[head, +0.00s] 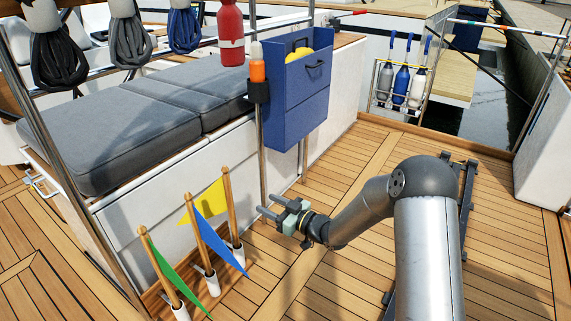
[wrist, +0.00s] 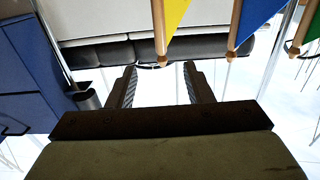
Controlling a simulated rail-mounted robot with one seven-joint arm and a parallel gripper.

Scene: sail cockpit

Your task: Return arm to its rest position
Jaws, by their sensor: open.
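My gripper (head: 275,211) is in the middle of the head view, at the end of my grey arm. It is over the teak deck, just right of the flags. Its two fingers (wrist: 160,85) stand apart in the wrist view, with nothing between them. A yellow flag (head: 211,203), a blue flag (head: 214,240) and a green flag (head: 171,279) stand on wooden sticks in white holders. In the wrist view the yellow flag (wrist: 174,14) appears beyond the fingertips, apart from them.
A blue bag (head: 296,105) hangs on a rail behind my gripper, with an orange bottle (head: 257,70) at its left. The grey cushioned bench (head: 130,125) is at left. Open teak deck (head: 345,170) lies between.

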